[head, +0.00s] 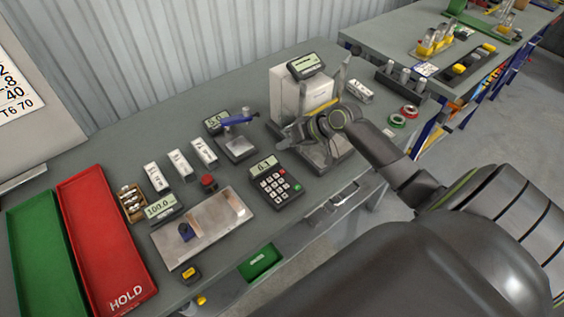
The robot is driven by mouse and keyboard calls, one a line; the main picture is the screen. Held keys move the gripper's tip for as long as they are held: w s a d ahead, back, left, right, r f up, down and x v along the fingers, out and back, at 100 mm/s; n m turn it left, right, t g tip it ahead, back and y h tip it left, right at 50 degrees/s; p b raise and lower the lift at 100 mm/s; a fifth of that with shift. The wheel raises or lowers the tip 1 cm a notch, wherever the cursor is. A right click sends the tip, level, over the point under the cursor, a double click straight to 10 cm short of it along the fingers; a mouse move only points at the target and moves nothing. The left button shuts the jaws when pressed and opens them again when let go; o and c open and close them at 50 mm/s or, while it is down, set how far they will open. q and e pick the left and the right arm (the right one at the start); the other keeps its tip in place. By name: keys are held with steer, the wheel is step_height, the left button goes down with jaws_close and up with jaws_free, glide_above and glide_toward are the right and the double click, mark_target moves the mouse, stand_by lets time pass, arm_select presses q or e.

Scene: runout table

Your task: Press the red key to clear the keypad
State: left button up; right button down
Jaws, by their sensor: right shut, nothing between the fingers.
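The keypad (274,187) lies on the grey table near its front edge. It is a dark unit with pale keys and a lit display at the top that seems to read 6.1. Its small red key (282,172) is at the upper right of the keys, with a green key lower down. My right gripper (285,133) is shut and empty, behind and above the keypad and apart from it, in front of the white box stand. My left gripper is not in view.
A blue-armed gauge (236,140) stands left of my right gripper. A red round button (208,182) sits left of the keypad, by a metal plate (180,243). Red (100,240) and green (38,250) trays lie at left. Red and green rings lie at right.

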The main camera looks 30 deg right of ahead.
steer(key=b, duration=0.8)
glide_above(282, 172)
steer(key=shift+s+d+f, duration=0.15)
steer(key=shift+f, duration=1.15)
steer(key=shift+s+d+f, duration=0.1)
steer(key=shift+s+f, duration=0.05)
steer(key=shift+f, duration=1.2)
steer(key=shift+s+d+f, duration=0.15)
steer(key=shift+f, duration=1.6)
steer(key=shift+f, duration=0.15)
steer(key=shift+f, duration=0.25)
steer(key=shift+f, duration=0.45)
steer(key=shift+r, duration=0.15)
steer(key=shift+r+p, duration=0.7)
steer(key=shift+r, duration=0.05)
